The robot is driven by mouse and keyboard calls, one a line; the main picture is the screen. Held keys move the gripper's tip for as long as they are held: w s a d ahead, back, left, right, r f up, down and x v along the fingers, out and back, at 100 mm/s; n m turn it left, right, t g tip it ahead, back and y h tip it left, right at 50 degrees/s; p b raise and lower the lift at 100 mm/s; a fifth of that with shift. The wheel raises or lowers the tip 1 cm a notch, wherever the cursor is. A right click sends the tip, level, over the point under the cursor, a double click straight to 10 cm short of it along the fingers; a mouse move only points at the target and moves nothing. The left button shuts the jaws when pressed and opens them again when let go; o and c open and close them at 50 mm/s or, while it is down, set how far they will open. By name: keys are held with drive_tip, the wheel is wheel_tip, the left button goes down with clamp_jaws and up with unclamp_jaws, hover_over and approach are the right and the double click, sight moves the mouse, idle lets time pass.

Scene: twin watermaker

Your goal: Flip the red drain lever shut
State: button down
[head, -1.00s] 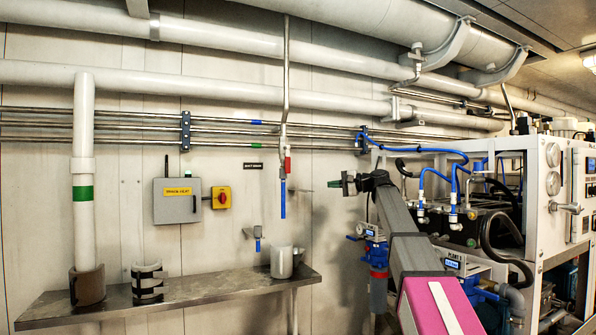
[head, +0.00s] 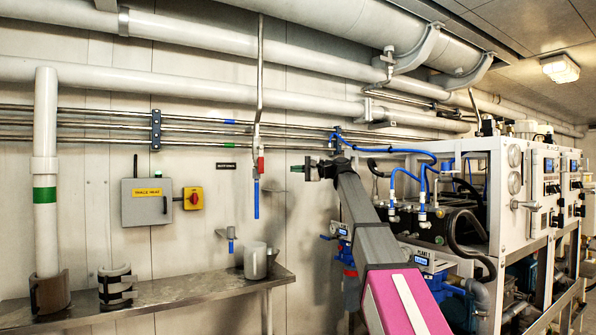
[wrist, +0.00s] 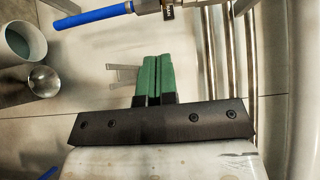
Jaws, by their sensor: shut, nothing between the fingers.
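The red drain lever (head: 260,165) is small in the head view, on a thin vertical steel pipe in front of the wall, and appears to hang down along it. A blue tube (head: 256,200) hangs below it. My gripper (head: 297,169) is shut and empty, to the right of the lever at about its height, with a gap between them in the picture. In the wrist view, the green fingertips (wrist: 152,62) are together. The blue tube (wrist: 92,17) and part of a metal fitting (wrist: 150,5) show at the top edge there; I cannot make out the red lever.
A steel shelf (head: 190,294) below carries a white cup (head: 256,262). A grey box (head: 146,204) and a yellow switch (head: 193,198) are on the wall. Horizontal steel pipes (head: 80,132) run behind. The watermaker frame (head: 500,190) fills the right side.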

sight(261, 159)
drive_tip(key=a, duration=0.9)
drive_tip(key=shift+s+a, duration=0.25)
drive_tip(key=shift+s, duration=0.05)
